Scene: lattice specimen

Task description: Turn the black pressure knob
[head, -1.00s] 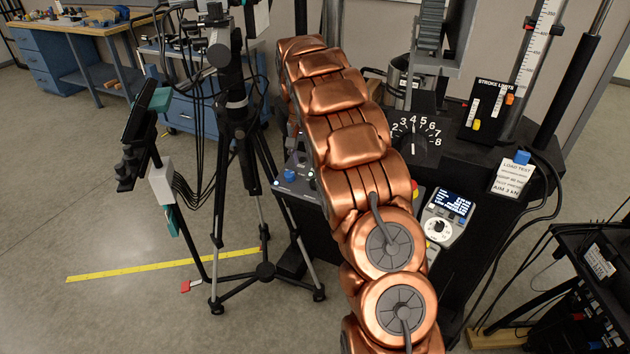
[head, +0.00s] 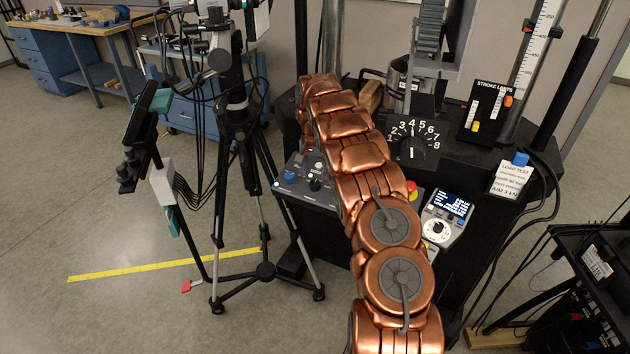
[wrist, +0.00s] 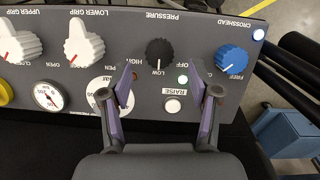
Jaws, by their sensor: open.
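The black pressure knob (wrist: 160,52) stands on the dark grey control panel (wrist: 213,30), under the upside-down label PRESSURE in the wrist view. A white line on it points toward LOW. My gripper (wrist: 161,72) is open and empty, its two purple-sided fingers apart on either side below the knob in the picture. I cannot tell whether either finger touches the panel. In the head view the knob (head: 315,185) shows small on the panel, left of my copper arm, and my gripper is hidden.
A blue crosshead knob (wrist: 232,60) is right of the black knob. White grip knobs (wrist: 84,45) and a gauge (wrist: 48,95) are left. A tripod (head: 240,150) stands left of the panel.

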